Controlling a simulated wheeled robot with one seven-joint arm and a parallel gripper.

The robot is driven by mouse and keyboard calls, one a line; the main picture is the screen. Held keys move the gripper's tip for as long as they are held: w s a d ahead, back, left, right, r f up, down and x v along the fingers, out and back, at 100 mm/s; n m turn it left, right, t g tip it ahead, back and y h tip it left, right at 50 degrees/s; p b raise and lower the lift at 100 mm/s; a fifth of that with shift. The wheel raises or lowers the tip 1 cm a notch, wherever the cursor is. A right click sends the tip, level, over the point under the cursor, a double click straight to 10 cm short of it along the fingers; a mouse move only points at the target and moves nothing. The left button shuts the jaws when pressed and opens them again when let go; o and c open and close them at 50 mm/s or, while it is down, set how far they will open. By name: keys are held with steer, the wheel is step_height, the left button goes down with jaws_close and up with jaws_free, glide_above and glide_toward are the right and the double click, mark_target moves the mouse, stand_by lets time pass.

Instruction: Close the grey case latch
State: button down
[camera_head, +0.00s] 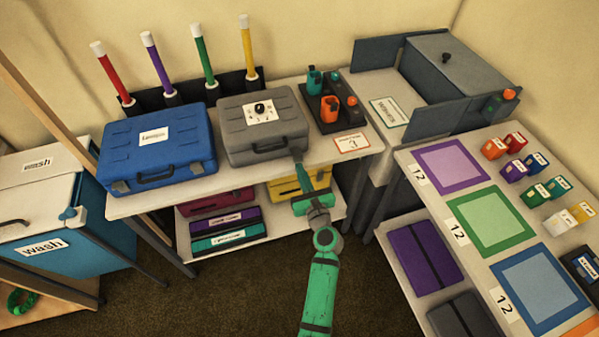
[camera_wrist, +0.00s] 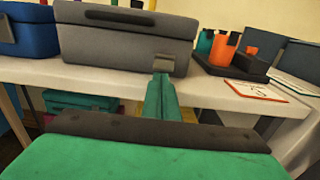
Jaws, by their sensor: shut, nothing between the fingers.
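The grey case (camera_head: 262,142) stands on the white table with its lid down and its front towards me. In the wrist view its front face (camera_wrist: 110,48) fills the upper left. The latch (camera_wrist: 168,60) is a small grey-brown tab at the right end of that face. My green gripper (camera_head: 299,172) is shut and empty, with its fingers pointing at the case's lower right front. In the wrist view the fingertips (camera_wrist: 161,77) are just below the latch. I cannot tell whether they touch it. In the head view they largely hide the latch.
A blue case (camera_head: 157,160) stands left of the grey one. A dark rack with green and orange cups (camera_head: 330,108) and a card (camera_head: 351,143) are on the right. A lower shelf (camera_head: 330,213) holds several cases. A table with coloured squares (camera_head: 463,205) stands at right.

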steer(key=shift+s+d+r, duration=0.1)
steer(key=shift+s+r, duration=0.05)
steer(key=shift+r, duration=1.35)
stand_by(0.3)
steer(key=shift+f, duration=0.2)
glide_toward(298, 158)
steer(key=s+d+f, duration=0.1)
steer(key=s+f, duration=0.3)
steer(key=shift+s, duration=0.3)
stand_by(0.3)
